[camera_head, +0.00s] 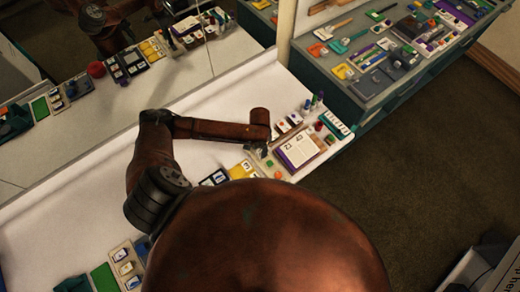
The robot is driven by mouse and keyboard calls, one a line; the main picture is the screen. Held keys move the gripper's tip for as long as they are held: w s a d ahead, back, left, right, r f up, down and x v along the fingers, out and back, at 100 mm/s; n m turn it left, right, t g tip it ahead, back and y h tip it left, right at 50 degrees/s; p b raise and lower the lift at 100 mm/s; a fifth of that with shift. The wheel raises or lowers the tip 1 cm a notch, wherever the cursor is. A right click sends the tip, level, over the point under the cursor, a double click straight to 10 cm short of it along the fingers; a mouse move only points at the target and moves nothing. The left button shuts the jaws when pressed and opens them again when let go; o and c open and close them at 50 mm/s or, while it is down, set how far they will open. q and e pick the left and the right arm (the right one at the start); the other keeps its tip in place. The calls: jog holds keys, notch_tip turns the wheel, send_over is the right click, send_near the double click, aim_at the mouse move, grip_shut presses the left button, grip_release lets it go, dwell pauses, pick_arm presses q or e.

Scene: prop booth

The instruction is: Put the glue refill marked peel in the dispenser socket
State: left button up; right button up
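My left arm reaches over the white counter (225,92). Its gripper (259,149) is a small dark shape at the arm's end, just left of a purple-edged board with white printed cards (298,151). Its fingers are too small and too covered by the arm to show whether they are open or shut, or hold anything. My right gripper is not in view. I cannot make out which item is the glue refill marked peel or where the dispenser socket is. Small labelled items (214,178) lie near the gripper, partly covered by my own brown body part.
Small upright coloured bottles (314,101) stand behind the board. A green mat (105,278) and a tray of pieces (126,263) lie at lower left. A grey bench (378,90) with many tools is at right. A mirror (120,100) backs the counter.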

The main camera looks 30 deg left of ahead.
pick_arm(q)
notch_tip(320, 180, up, 12)
dwell(0.6)
